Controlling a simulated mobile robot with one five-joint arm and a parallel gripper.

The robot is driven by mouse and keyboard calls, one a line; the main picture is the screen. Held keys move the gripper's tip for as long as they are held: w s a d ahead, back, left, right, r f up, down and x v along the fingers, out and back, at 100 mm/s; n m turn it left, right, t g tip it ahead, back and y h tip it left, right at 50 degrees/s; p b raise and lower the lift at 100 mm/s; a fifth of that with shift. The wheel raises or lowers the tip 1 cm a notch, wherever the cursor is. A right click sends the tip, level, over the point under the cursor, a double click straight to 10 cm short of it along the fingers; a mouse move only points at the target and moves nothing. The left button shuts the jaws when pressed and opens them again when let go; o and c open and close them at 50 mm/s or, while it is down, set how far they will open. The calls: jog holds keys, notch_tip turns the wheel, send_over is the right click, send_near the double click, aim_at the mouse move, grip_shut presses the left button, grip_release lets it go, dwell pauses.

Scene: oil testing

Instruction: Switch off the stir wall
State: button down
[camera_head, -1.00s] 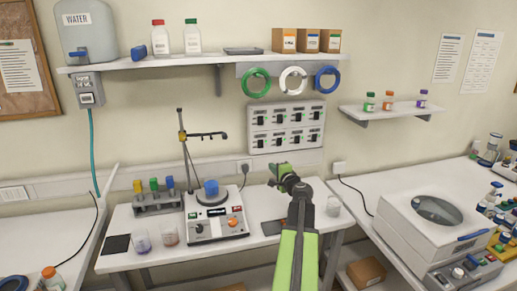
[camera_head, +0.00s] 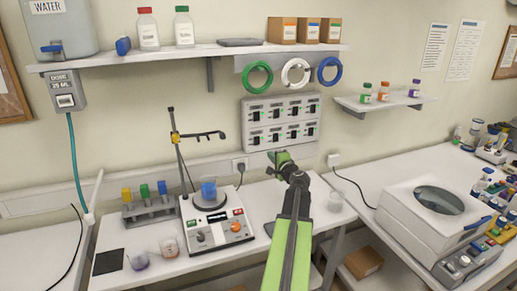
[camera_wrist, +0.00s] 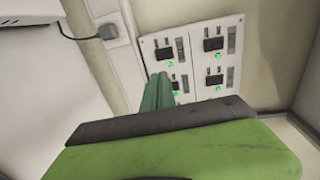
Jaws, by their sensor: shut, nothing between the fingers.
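A pale switch panel (camera_head: 248,122) is fixed to the wall at the centre of the head view, with two rows of dark switches. Its labels are too small to read. In the wrist view the panel (camera_wrist: 194,57) fills the upper middle, and several green lights glow beside its switches. My gripper (camera_head: 277,156) is shut and empty just below the panel's lower edge in the head view. In the wrist view its green fingers (camera_wrist: 158,91) overlap the lower-left switch and partly hide it. I cannot tell whether they touch the panel.
A stirrer with controls (camera_head: 216,233) stands on the bench left of my arm, with a beaker of blue liquid (camera_head: 209,188) on it. Coloured coils (camera_head: 258,75) hang above the panel. A wall socket (camera_head: 240,166) sits at its lower left. A white centrifuge-like machine (camera_head: 420,225) stands right.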

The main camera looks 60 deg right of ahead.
aim_at(257, 143)
jog(key=b+x, duration=0.1)
jog(key=x, duration=1.3)
jog(key=shift+a+r+b, duration=0.1)
jog(key=shift+a+b, duration=0.1)
jog(key=shift+b, duration=0.1)
jog(key=shift+w+d, duration=0.1)
jog(key=shift+w, duration=0.1)
jog(key=shift+s+a, duration=0.3)
jog(key=shift+a, duration=0.05)
jog(key=p+v, duration=0.1)
jog(key=v, duration=1.2)
jog(key=shift+f, duration=0.25)
jog(key=shift+s, duration=0.25)
